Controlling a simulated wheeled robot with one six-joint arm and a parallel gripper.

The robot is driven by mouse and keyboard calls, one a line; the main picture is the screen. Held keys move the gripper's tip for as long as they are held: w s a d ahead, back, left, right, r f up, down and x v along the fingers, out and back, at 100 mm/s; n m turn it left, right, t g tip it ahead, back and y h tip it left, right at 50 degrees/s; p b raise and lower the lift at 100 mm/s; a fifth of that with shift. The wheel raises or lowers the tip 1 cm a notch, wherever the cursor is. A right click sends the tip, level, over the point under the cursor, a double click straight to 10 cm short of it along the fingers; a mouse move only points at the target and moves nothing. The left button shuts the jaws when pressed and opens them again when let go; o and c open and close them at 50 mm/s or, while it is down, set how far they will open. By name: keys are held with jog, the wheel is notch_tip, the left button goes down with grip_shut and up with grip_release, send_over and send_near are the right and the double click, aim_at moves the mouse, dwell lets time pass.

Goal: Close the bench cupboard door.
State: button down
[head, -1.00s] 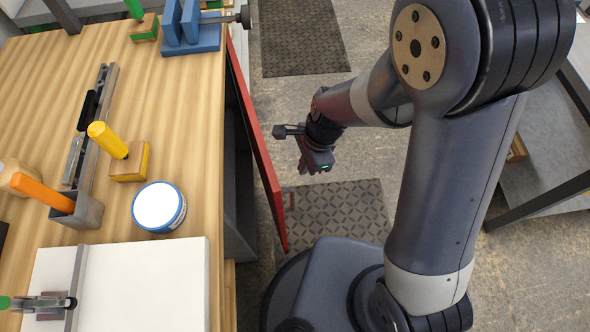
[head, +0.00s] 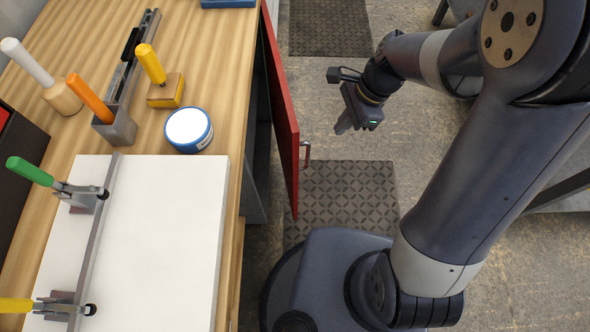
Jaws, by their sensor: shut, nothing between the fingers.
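The red cupboard door (head: 283,105) stands ajar at the right side of the wooden bench (head: 222,75), with a dark gap between it and the grey cupboard body (head: 256,165). A small handle (head: 306,155) sticks out from the door's outer face near its lower free end. My gripper (head: 342,126) is to the right of the door, on its outer side, and apart from it. Its fingers are shut and empty, pointing down and to the left.
On the bench are a white board (head: 165,225) under a clamped bar, a blue-rimmed tin (head: 188,130) and several coloured-handled tools. Patterned mats (head: 345,195) lie on the floor. Open floor (head: 310,100) lies between door and gripper.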

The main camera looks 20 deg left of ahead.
jog(key=s+a+f+b, duration=0.1)
jog(key=s+a+f, duration=0.2)
jog(key=a+f, duration=0.3)
jog(key=shift+d+x, duration=0.2)
jog(key=shift+x, duration=1.5)
